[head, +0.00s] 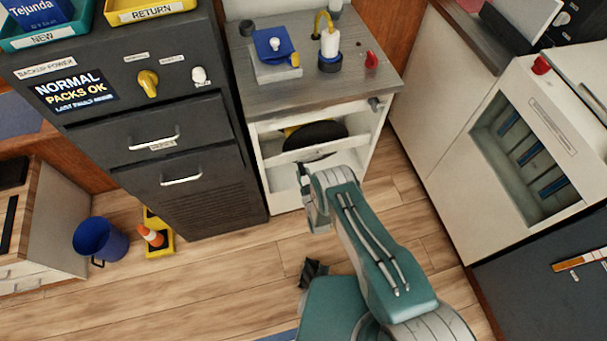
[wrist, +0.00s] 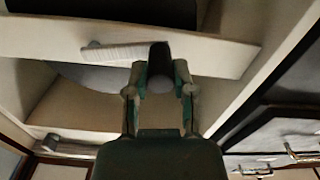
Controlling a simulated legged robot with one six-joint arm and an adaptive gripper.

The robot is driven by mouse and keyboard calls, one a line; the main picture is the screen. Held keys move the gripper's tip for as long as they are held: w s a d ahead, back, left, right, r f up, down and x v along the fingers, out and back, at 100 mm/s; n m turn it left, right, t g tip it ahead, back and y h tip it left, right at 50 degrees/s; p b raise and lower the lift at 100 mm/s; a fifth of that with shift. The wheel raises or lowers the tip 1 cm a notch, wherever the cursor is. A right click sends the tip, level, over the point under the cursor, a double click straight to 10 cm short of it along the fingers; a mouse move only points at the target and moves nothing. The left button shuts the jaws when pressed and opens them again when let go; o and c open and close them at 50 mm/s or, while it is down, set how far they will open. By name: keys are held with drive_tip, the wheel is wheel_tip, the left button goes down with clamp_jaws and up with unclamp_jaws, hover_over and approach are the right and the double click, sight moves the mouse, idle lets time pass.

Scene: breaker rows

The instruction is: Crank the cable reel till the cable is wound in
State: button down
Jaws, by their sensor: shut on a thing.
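The white cabinet (head: 284,190) under the grey counter has an open front with a white crossbar (head: 345,143). Behind the bar sits a dark round thing (head: 318,132), which looks like the reel, with a bit of yellow at its left. In the wrist view a light grey crank arm (wrist: 125,53) lies along the bar (wrist: 215,55). A dark crank handle (wrist: 159,58) is at its right end. My gripper (wrist: 159,82) is shut on this handle. In the head view my gripper (head: 305,178) is low before the cabinet, and the handle is mostly hidden. I cannot make out the cable.
A dark drawer cabinet (head: 225,150) stands close at the left. A white unit with an open recess (head: 530,150) stands at the right. A blue bucket (head: 98,240) and a yellow stand with an orange cone (head: 152,236) are on the floor. The wooden floor (head: 220,280) is otherwise mostly clear.

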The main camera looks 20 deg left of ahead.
wheel_tip(320, 180, up, 2)
drive_tip(key=m, duration=0.3)
drive_tip(key=shift+a+r, duration=0.15)
drive_tip(key=shift+r, duration=0.05)
drive_tip(key=r+m, duration=0.2)
drive_tip(key=shift+w+m, duration=0.15)
drive_tip(key=shift+m, duration=0.15)
drive_tip(key=m, duration=0.1)
drive_tip(key=d+r+m, duration=0.1)
drive_tip(key=shift+w+r+m, duration=0.2)
drive_tip(key=shift+r+m, duration=0.1)
drive_tip(key=shift+m, duration=0.1)
drive_tip(key=w+d+r+m, duration=0.3)
drive_tip(key=d+m, duration=0.3)
drive_tip(key=m, duration=0.5)
drive_tip(key=shift+w+r+m, duration=0.25)
drive_tip(key=shift+r+m, duration=0.05)
drive_tip(key=shift+m, duration=0.1)
drive_tip(key=shift+c, duration=2.3)
unclamp_jaws()
drive_tip(key=shift+d, duration=0.1)
